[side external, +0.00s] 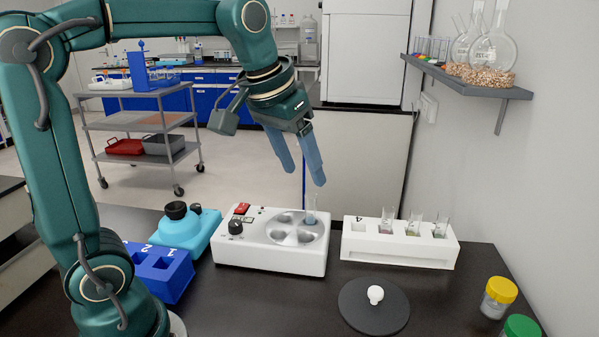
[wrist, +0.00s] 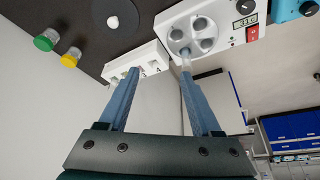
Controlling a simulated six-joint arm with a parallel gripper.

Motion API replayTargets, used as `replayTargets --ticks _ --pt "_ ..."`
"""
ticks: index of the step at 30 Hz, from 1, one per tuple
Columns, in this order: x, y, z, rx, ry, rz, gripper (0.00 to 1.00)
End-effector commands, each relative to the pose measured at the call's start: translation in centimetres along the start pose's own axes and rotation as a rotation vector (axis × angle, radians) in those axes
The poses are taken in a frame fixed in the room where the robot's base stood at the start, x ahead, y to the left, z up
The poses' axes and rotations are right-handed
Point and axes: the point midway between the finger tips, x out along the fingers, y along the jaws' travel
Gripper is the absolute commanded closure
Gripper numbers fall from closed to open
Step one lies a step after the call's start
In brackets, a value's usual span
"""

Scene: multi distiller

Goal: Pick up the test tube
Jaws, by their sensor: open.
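A clear test tube (side external: 311,208) stands upright in the back right well of a white heating device (side external: 270,262) in the side view. It also shows in the wrist view (wrist: 185,55), near the tip of the right finger. More test tubes (side external: 413,224) stand upright in a white rack (side external: 385,250) marked 4, to the right of the device. My gripper (side external: 305,178) is open with nothing between its blue fingers. It is above the device, with its fingertips a little above the tube in the well. In the wrist view my gripper's fingers (wrist: 160,78) are spread apart.
A blue rack (side external: 160,270) and a cyan device (side external: 183,235) stand left of the heating device. A black round plate with a white knob (side external: 375,295) lies in front of the white rack. Yellow-capped (side external: 498,297) and green-capped (side external: 522,327) jars stand at the right edge.

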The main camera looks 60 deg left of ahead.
Motion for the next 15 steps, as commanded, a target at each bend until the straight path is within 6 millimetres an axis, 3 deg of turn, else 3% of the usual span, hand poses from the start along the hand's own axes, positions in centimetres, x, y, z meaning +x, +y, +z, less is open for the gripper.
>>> replayTargets --ticks 3,7,15 --pt "2.5 -1.4 -2.7 -0.048 -0.054 -0.021 0.35" --pt "5.8 -3.1 -4.7 -0.098 -0.111 -0.04 0.35" --pt "11.7 -6.1 -5.3 -0.169 -0.218 -0.061 0.35"
